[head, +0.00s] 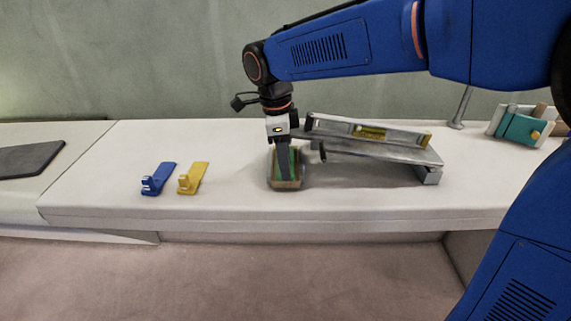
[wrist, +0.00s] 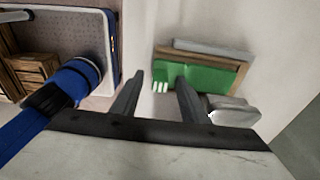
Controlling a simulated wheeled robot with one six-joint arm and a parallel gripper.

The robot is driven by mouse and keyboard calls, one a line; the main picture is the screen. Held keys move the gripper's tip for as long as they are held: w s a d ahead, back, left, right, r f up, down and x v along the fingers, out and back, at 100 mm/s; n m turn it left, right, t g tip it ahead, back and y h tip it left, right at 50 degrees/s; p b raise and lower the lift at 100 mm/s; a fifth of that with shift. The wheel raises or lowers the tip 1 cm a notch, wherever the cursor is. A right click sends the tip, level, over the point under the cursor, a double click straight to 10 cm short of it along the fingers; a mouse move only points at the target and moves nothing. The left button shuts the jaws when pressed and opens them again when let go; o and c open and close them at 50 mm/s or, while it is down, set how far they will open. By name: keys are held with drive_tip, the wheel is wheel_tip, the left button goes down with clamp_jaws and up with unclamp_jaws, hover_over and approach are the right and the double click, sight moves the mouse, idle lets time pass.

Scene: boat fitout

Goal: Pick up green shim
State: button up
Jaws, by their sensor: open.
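The green shim (wrist: 210,76) lies in a small wooden tray (wrist: 238,78) in the wrist view, with pale prongs at its left end. In the head view, strips of the green shim (head: 294,160) show beside my finger, inside the tray (head: 286,186). My gripper (head: 285,176) points down over the tray and covers much of the shim.
A blue shim (head: 158,178) and a yellow shim (head: 193,178) lie on the white bench (head: 230,205) left of the tray. A metal ramp-like stand (head: 385,152) bearing a level (head: 370,132) is close on the right. A teal device (head: 518,127) stands farther right.

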drive_tip(key=shift+f, duration=0.1)
clamp_jaws()
